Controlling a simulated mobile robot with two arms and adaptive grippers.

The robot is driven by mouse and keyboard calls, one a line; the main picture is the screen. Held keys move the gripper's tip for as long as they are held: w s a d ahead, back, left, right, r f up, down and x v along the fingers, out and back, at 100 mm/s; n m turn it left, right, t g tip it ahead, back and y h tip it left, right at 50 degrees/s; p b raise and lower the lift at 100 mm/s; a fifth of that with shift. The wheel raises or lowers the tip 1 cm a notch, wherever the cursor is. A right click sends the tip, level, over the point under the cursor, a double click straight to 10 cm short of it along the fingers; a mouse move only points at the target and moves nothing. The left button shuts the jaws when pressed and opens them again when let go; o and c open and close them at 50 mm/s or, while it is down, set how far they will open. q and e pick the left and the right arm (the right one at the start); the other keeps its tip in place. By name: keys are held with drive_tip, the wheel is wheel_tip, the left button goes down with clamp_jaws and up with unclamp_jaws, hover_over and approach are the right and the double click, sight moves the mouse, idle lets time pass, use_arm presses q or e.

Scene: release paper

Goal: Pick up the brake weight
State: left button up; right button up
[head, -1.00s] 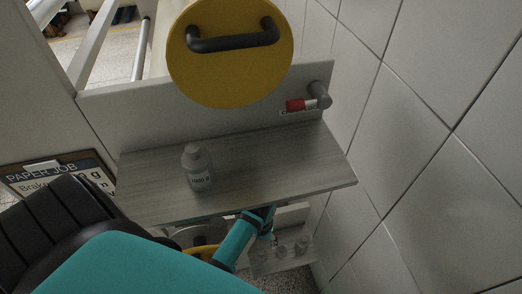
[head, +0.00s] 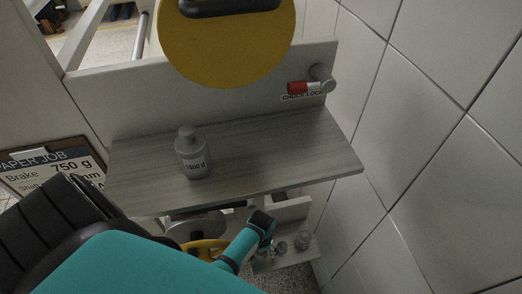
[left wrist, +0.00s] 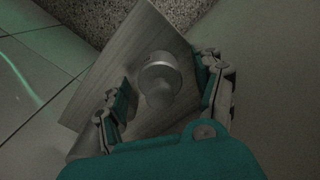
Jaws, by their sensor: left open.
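A grey bottle-shaped weight marked 1000 g (head: 193,158) stands upright on the wood-grain upper shelf. Smaller weights stand on the white lower shelf, among them one at its right (head: 303,240); their labels are unreadable. My left gripper (head: 265,228) is below the front edge of the upper shelf, near these weights. In the left wrist view my left gripper (left wrist: 163,86) is open, its fingers on either side of a round-topped weight (left wrist: 160,82) on a board. The fingers look apart from it. I cannot tell which weight this is. My right gripper is not in view.
A job card (head: 45,168) at the left reads Brake 750 g. A yellow disc with a dark handle (head: 226,50) is above the shelf (head: 285,150), and a red-ended chuck lock (head: 300,88) is at right. A tiled wall (head: 440,120) closes the right side.

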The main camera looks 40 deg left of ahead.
use_arm(q)
clamp_jaws()
idle(0.5)
drive_tip(key=shift+r, duration=0.1)
